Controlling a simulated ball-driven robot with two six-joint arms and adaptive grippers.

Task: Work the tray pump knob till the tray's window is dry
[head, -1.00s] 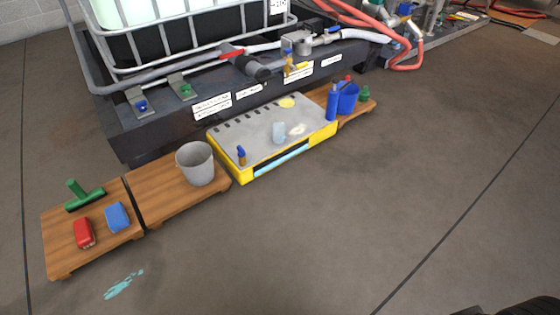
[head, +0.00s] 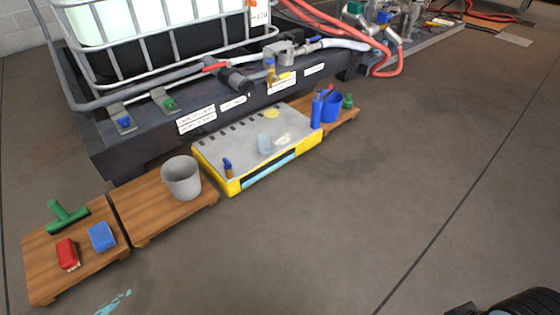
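The yellow-edged tray (head: 205,150) with a grey top lies on the floor in front of the dark bund. A small knob with a blue top and brownish base (head: 227,168) stands at its front left corner; I take it for the pump knob. The window (head: 268,170) is a slot in the tray's front side, and it shows light blue along much of its length. A pale blue patch and a whitish patch lie on the grey top, with a yellow spot behind. Neither gripper can be made out; a dark part shows at the bottom right corner.
A grey bucket (head: 181,178) stands on a wooden board left of the tray. Another board (head: 85,270) holds a green squeegee, a red brush and a blue sponge. Blue containers (head: 331,107) stand at right. A cyan spill (head: 114,302) lies front left.

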